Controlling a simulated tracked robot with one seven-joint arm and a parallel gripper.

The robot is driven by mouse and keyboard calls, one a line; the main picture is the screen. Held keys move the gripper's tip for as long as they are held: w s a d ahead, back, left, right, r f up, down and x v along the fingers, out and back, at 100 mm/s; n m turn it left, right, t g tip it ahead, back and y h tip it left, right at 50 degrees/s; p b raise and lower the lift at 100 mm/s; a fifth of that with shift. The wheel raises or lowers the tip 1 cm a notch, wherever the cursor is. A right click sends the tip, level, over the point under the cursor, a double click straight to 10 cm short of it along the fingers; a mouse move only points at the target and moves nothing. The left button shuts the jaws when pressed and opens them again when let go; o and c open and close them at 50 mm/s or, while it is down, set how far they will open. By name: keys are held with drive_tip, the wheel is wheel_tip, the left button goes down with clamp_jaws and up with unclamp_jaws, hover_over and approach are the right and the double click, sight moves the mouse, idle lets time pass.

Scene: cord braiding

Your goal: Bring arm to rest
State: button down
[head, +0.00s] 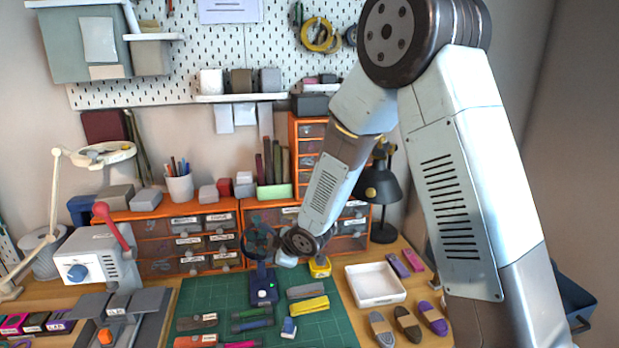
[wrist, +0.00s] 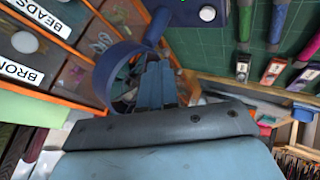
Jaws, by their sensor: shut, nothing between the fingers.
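My gripper shows in the wrist view (wrist: 155,82), its narrow fingers together with nothing held. In the head view my arm reaches down from the upper right, and the wrist ends just above the back of the green cutting mat (head: 200,295). A dark blue stand (head: 263,288) on the mat carries a blue ring (head: 258,238). In the wrist view the ring (wrist: 108,75) is right beside my fingers and overlaps them in the picture. I cannot tell whether they touch it or reach inside it.
Orange drawer units (head: 165,245) stand close behind the mat. A black lamp (head: 380,190) and a white tray (head: 375,284) are to the right. A yellow block (head: 319,267) stands near my wrist. Several cords and tools lie on the mat. A grey machine (head: 95,262) is at left.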

drive_tip(key=s+d+r+m+t+h, duration=0.1)
drive_tip(key=s+d+r+m+h, duration=0.15)
drive_tip(key=d+r, duration=0.5)
drive_tip(key=s+d+r+m+h, duration=0.1)
drive_tip(key=d+r+m, duration=0.4)
drive_tip(key=d, duration=0.4)
drive_tip(key=s+d+r+m+t+h, duration=0.1)
drive_tip(key=s+d+r+m+h, duration=0.15)
drive_tip(key=d+r, duration=0.55)
drive_tip(key=s+d+r+m, duration=0.2)
drive_tip(key=s+d+m, duration=0.1)
drive_tip(key=s, duration=0.4)
drive_tip(key=s+d+r+m+g, duration=0.1)
drive_tip(key=s+d+r+m, duration=0.1)
drive_tip(key=s, duration=0.4)
drive_tip(key=s+d+r+m+g, duration=0.1)
drive_tip(key=s+d+r+m, duration=0.2)
drive_tip(key=s+d, duration=0.2)
drive_tip(key=s, duration=0.2)
drive_tip(key=shift+s+d+m+h, duration=0.3)
drive_tip(key=shift+d+m, duration=0.1)
drive_tip(key=shift+s+r, duration=0.1)
